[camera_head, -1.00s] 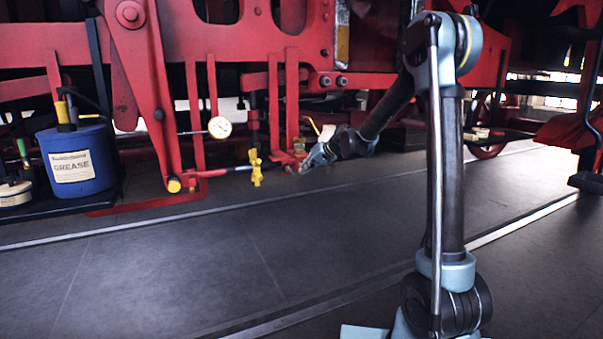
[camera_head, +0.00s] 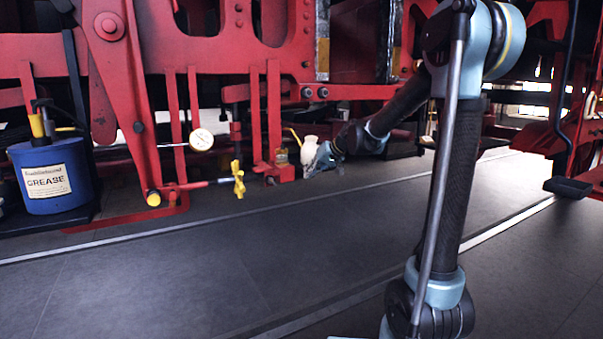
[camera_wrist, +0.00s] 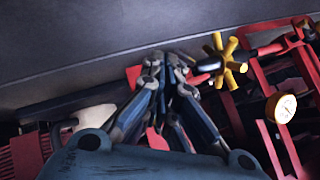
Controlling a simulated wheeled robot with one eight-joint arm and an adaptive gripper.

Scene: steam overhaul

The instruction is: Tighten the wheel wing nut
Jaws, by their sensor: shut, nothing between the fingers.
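A yellow star-shaped wheel nut (camera_head: 238,180) sits on a thin horizontal rod low on the red frame, left of my gripper in the head view. In the wrist view the yellow nut (camera_wrist: 222,60) shows several spokes around a hub, with a dark rod end beside it. My gripper (camera_head: 314,167) is right of the nut, apart from it, with a visible gap. In the wrist view my gripper (camera_wrist: 165,62) has its fingertips together and nothing between them. The nut's thread is too small to make out.
A white dial gauge (camera_head: 201,140) stands out from the frame above and left of the nut. A red block (camera_head: 280,172) lies between nut and gripper. A pale jug (camera_head: 309,150) is behind my gripper. A blue grease tub (camera_head: 47,178) stands at left. The floor in front is clear.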

